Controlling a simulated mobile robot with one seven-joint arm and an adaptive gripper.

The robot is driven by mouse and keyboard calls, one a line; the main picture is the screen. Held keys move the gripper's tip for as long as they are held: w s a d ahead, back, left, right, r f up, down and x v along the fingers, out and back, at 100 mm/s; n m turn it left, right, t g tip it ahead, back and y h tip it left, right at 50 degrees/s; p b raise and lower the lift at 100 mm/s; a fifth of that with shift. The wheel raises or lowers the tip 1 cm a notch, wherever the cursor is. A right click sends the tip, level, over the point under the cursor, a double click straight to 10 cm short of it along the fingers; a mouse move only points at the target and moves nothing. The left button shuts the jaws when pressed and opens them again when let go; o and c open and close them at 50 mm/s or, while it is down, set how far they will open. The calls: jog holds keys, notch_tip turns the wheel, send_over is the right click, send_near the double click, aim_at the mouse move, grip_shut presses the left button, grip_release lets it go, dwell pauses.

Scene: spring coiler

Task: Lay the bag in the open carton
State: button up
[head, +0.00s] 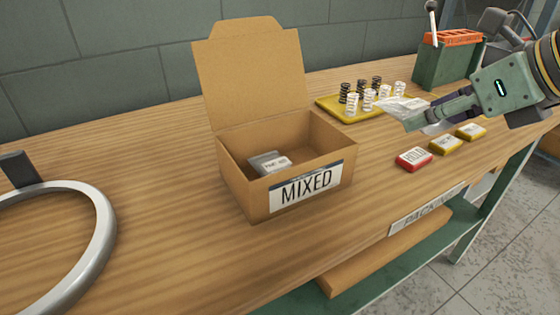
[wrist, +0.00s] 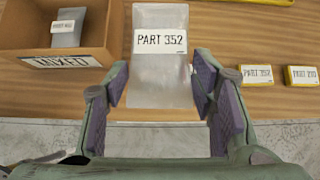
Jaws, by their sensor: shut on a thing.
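A clear plastic bag (head: 393,106) with a white label is held in my gripper (head: 425,120), to the right of the carton and above the table. In the wrist view the bag (wrist: 160,80) reads "PART 352" and lies between the fingers of my gripper (wrist: 163,85), which are shut on it. The open carton (head: 238,185), labelled "MIXED", stands on the table with its lid flap up. It also shows at the upper left of the wrist view (wrist: 100,45). A grey bag (head: 262,160) with a white label lies inside it.
A yellow tray (head: 330,106) with several black and white springs stands behind. A red block (head: 413,158) and two yellow blocks (head: 446,145) lie on the table's right front. A green bin (head: 445,65) stands at the back right. A metal ring (head: 103,225) is at left.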

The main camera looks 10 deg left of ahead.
jog(key=shift+w+a+f+p, duration=0.1)
jog(key=shift+a+f+p, duration=0.55)
jog(key=shift+a, duration=2)
jog(key=shift+w+a+f+p, duration=0.2)
jog(key=shift+a+f, duration=0.8)
jog(key=shift+a, duration=1.6)
jog(key=shift+s+a+f+p, duration=0.1)
jog(key=shift+a+f+p, duration=0.6)
jog(key=shift+a, duration=1.95)
jog(key=shift+f, duration=0.1)
jog(key=shift+f+b, duration=0.1)
jog(key=shift+b, duration=0.3)
jog(key=shift+f+b, duration=0.3)
jog(key=shift+b, duration=0.1)
jog(key=shift+f+b, duration=0.25)
jog(key=shift+b, duration=0.1)
jog(key=o, duration=1)
jog(key=shift+s, duration=0.1)
